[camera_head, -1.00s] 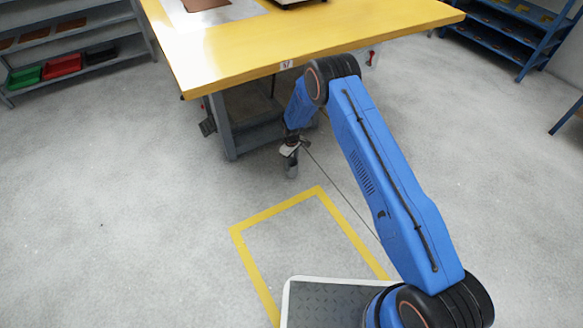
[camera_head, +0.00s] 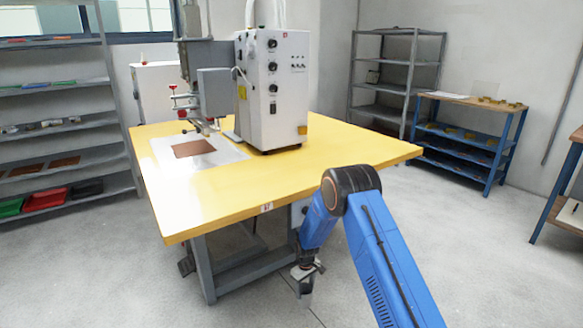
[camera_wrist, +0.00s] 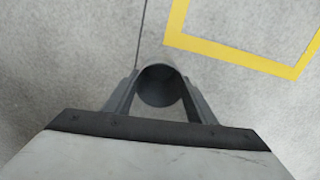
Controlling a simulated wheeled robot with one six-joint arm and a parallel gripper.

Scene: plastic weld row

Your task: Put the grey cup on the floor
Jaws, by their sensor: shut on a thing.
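The grey cup (camera_wrist: 158,86) is between the two fingers of my gripper (camera_wrist: 160,92) in the wrist view, and I look down into its round mouth. The fingers are shut on it from both sides. In the head view my gripper (camera_head: 306,272) points down in front of the yellow table, below the tabletop's height, with the cup (camera_head: 304,294) small and grey under it. The grey floor (camera_wrist: 60,70) lies beneath. Whether the cup's base touches the floor or hangs above it, I cannot tell.
The yellow table (camera_head: 330,175) with a white welding machine (camera_head: 278,90) stands close behind my gripper. A yellow floor marking (camera_wrist: 235,52) runs beside the cup. Shelves (camera_head: 70,130) stand at left, a blue rack (camera_head: 470,140) at right. Open floor lies left of the table.

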